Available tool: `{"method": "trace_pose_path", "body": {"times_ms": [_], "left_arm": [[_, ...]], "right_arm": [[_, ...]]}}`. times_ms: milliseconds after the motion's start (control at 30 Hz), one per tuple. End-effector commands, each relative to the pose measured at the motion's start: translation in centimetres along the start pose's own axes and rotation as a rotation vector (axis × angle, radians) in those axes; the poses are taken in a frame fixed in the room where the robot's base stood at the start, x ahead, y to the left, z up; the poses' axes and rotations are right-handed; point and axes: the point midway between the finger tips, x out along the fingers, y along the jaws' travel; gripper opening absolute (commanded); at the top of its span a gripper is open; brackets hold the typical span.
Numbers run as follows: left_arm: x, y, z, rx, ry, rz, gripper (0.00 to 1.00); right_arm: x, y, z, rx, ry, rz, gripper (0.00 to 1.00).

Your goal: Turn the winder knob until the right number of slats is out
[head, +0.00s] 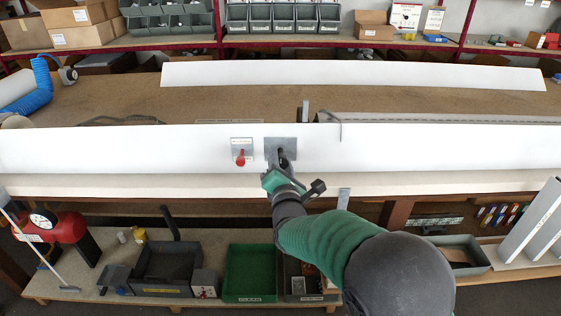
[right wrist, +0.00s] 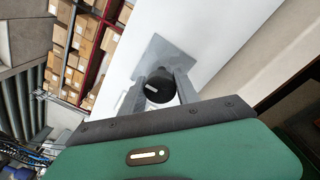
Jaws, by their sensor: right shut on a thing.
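The winder knob (right wrist: 157,88) is black with a pale mark and sits on a grey metal plate (right wrist: 160,55) on the white housing. In the right wrist view the two fingers of my right gripper (right wrist: 158,94) stand on either side of it, shut on it. In the head view the right gripper (head: 281,163) reaches the grey plate (head: 288,144) from the front and mostly hides the knob. The long white housing (head: 100,150) runs across the bench. I cannot make out a count of slats that are out. My left gripper is not in view.
A long white strip (head: 350,74) lies farther back on the brown bench. Bins, including a green tray (head: 250,270), are below in front.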

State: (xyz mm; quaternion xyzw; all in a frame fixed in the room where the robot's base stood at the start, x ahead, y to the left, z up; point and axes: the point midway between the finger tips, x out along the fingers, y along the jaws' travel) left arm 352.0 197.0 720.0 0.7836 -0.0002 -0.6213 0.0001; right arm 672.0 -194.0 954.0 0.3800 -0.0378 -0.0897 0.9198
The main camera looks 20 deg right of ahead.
Motion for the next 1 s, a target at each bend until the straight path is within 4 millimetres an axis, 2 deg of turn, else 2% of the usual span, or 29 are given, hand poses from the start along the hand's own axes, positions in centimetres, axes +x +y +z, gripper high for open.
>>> {"method": "trace_pose_path", "body": {"times_ms": [33, 133, 533, 1000], "left_arm": [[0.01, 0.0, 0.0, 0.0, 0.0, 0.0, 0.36], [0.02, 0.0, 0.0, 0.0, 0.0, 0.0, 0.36], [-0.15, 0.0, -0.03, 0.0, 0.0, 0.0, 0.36], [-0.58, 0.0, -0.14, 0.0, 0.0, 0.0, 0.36]], "right_arm": [[-0.02, -0.21, -0.04, -0.001, 0.001, -0.004, 0.11], [-0.02, -0.24, -0.05, -0.001, 0.001, -0.005, 0.0], [-0.06, -0.31, -0.12, 0.067, -0.001, -0.002, 0.0], [-0.1, -0.43, -0.29, 0.443, -0.022, 0.017, 0.0]]}}
